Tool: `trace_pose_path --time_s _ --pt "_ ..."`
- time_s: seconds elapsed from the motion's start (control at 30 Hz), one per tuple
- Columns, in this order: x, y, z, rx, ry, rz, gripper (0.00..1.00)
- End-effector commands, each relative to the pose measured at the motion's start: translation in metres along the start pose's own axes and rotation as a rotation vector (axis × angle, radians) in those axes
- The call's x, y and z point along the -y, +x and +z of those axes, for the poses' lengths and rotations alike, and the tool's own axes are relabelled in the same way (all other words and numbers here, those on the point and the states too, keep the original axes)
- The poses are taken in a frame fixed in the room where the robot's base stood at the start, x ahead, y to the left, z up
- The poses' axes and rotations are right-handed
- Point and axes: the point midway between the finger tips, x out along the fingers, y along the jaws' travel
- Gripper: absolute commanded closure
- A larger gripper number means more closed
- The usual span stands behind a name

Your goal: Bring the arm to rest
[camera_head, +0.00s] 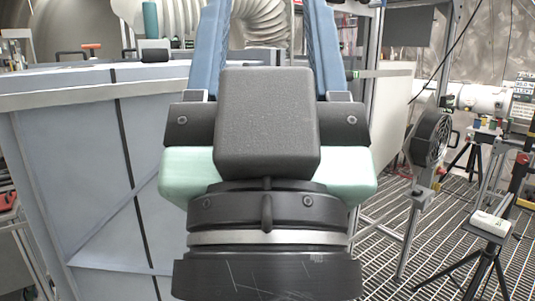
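My gripper (265,22) fills the middle of the head view, seen from behind. It has a black wrist ring, a mint-green body and a dark block on top. Two blue fingers reach up and away, wide apart, with a clear gap between them. Their tips are cut off by the top edge.
A grey-walled counter (75,180) stands at the left, with small items on top. A pale ribbed hose (262,20) runs behind the fingers. At the right are a metal frame, a black fan (430,138) and tripods (487,240) on grated floor (440,235).

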Motion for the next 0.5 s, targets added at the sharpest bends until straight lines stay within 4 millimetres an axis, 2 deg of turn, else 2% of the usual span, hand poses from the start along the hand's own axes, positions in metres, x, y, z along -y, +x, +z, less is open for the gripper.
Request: trace_pose_path --time_s 0.03,0.1,0.3,0.5 --pt "0.000 0.024 -0.022 0.000 0.000 0.000 0.42" --pt "0.000 0.039 -0.037 0.000 0.000 0.000 0.42" --pt "0.000 0.083 -0.078 0.001 0.001 -0.001 0.42" --pt "0.000 0.115 -0.109 0.001 0.001 -0.001 0.42"
